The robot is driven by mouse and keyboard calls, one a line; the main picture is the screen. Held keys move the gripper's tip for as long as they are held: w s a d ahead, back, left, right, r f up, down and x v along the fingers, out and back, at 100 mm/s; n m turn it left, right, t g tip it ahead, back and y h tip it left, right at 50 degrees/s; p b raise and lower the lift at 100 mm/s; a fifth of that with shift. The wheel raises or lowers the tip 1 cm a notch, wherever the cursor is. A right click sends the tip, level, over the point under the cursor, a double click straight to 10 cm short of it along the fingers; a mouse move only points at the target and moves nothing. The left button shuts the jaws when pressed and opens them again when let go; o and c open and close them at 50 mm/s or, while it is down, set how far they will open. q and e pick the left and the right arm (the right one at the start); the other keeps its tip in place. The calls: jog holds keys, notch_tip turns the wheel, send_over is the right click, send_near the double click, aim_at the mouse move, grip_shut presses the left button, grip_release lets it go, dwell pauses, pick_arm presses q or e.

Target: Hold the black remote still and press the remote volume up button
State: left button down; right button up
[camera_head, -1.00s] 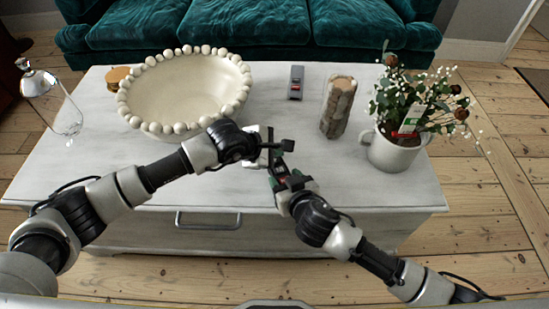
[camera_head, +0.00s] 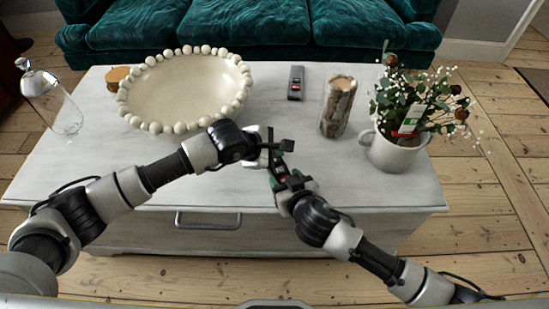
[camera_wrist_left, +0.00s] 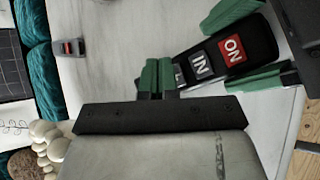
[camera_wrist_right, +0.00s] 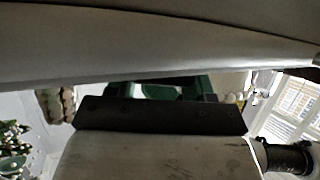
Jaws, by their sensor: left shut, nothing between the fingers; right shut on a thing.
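The black remote (camera_wrist_left: 219,57) has a red ON button and a grey lettered button, seen in the left wrist view. My right gripper (camera_head: 276,164) is shut on it, with green fingers on both long sides, and holds it above the table's front part. My left gripper (camera_head: 267,149) is shut and empty. Its green fingertips (camera_wrist_left: 157,77) are close to the remote's left end in the left wrist view; I cannot tell if they touch it. The right wrist view is mostly blocked by a pale surface, hiding the remote there.
On the white table (camera_head: 100,165) stand a beaded bowl (camera_head: 190,90), a grey device with a red mark (camera_head: 296,83), a glass of wood pieces (camera_head: 337,107) and a potted plant (camera_head: 395,150). A glass vessel (camera_head: 62,112) is at left. A teal sofa (camera_head: 250,25) is behind.

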pick_arm(q)
jog(key=shift+f, duration=0.1)
jog(key=shift+f, duration=0.3)
jog(key=shift+f, duration=0.4)
dwell(0.7)
jog(key=shift+r, duration=0.85)
jog(key=shift+r, duration=2.5)
dwell(0.5)
